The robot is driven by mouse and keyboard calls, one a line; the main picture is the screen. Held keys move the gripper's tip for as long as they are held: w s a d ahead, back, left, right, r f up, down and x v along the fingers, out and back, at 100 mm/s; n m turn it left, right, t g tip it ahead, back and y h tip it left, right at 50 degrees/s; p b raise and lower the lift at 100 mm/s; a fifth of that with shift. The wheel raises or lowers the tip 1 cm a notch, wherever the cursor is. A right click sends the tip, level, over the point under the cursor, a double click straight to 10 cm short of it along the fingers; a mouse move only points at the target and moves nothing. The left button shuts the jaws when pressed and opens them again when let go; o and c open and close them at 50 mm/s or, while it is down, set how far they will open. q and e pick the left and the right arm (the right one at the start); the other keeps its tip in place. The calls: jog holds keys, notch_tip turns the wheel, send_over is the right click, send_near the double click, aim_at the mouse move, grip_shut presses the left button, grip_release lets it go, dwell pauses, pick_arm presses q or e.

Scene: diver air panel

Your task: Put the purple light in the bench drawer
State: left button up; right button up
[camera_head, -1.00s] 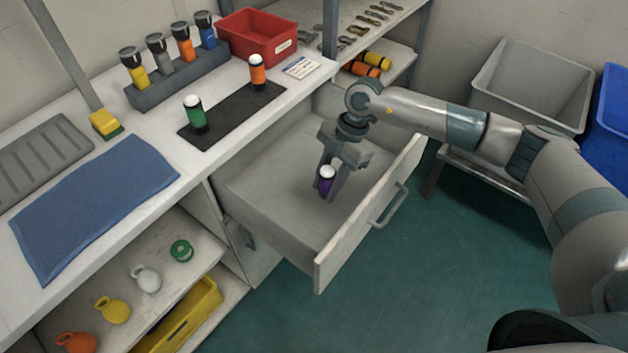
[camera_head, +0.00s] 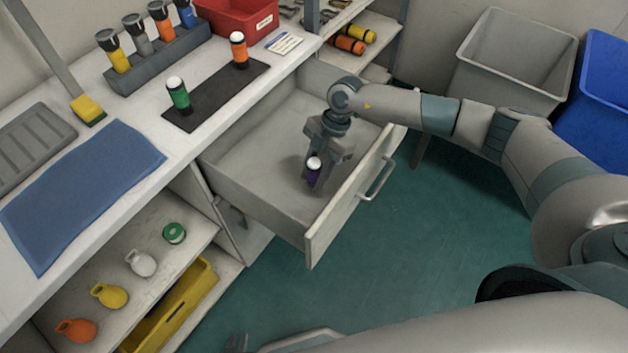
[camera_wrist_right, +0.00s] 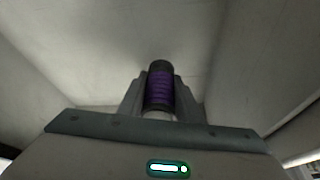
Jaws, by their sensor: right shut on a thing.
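The purple light (camera_head: 314,171), a short cylinder with a white end, is inside the open bench drawer (camera_head: 255,160). It also shows upright between the fingers in the right wrist view (camera_wrist_right: 160,88). My right gripper (camera_head: 315,178) points down into the drawer and is shut on the light. I cannot tell whether the light touches the drawer floor. The drawer is otherwise empty where it shows.
A green light (camera_head: 178,97) and an orange light (camera_head: 239,52) stand on a dark mat on the bench. A rack (camera_head: 160,62) holds several lights behind them. The drawer front with its handle (camera_head: 376,180) stands out over clear green floor. Grey and blue bins are at the right.

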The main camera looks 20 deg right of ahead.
aim_at(314, 183)
notch_tip(314, 183, down, 2)
jog(key=shift+f, duration=0.85)
pick_arm(q)
jog(key=shift+w+d+r, duration=0.15)
jog(key=shift+w+d, duration=0.15)
jog(key=shift+d, duration=0.05)
jog(key=shift+s, duration=0.15)
pick_arm(e)
jog(key=shift+f, duration=0.1)
